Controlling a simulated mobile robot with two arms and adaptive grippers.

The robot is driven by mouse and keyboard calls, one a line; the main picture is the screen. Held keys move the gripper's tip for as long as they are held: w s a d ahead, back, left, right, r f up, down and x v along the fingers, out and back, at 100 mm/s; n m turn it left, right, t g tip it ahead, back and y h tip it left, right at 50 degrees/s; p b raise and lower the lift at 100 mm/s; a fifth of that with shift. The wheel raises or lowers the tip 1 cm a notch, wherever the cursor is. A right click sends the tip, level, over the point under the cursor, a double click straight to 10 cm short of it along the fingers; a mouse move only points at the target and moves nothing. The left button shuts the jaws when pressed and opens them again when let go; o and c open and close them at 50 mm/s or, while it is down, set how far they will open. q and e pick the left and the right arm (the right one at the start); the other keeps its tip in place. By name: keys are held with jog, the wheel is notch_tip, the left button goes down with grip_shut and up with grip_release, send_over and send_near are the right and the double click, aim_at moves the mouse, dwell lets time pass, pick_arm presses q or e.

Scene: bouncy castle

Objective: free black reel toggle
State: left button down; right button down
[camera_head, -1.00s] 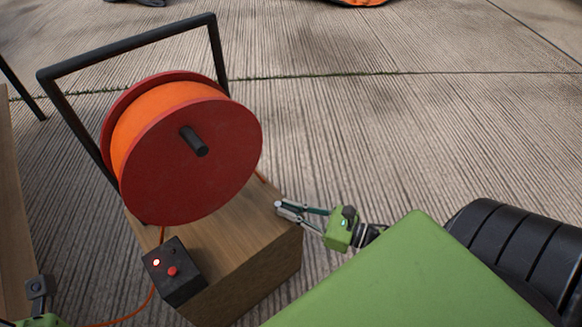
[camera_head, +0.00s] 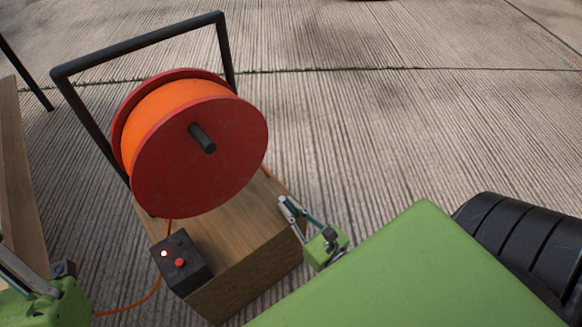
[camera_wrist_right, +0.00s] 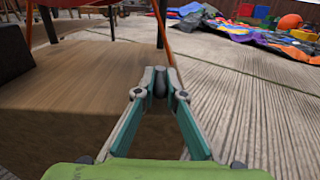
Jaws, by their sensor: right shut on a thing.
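A red reel (camera_head: 205,165) wound with orange cord stands in a black frame (camera_head: 140,45) on a wooden block (camera_head: 240,225). My right gripper (camera_head: 287,205) is at the block's right edge. In the right wrist view its fingertips (camera_wrist_right: 160,84) are closed around a small dark upright piece, apparently the black toggle (camera_wrist_right: 160,80); its lower part is hard to make out. In the head view the fingers hide this piece. My left gripper (camera_head: 30,280) is at the lower left, partly cut off, and its jaw opening is unclear.
A black box (camera_head: 182,265) with a red button and a lit white light sits at the block's front. An orange cord (camera_head: 140,305) runs from it to the left. A wooden plank (camera_head: 15,180) lies at far left.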

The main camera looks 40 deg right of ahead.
aim_at(290, 207)
jog(key=c, duration=2)
grip_release()
jog(key=shift+c, duration=0.2)
notch_tip(290, 207, up, 10)
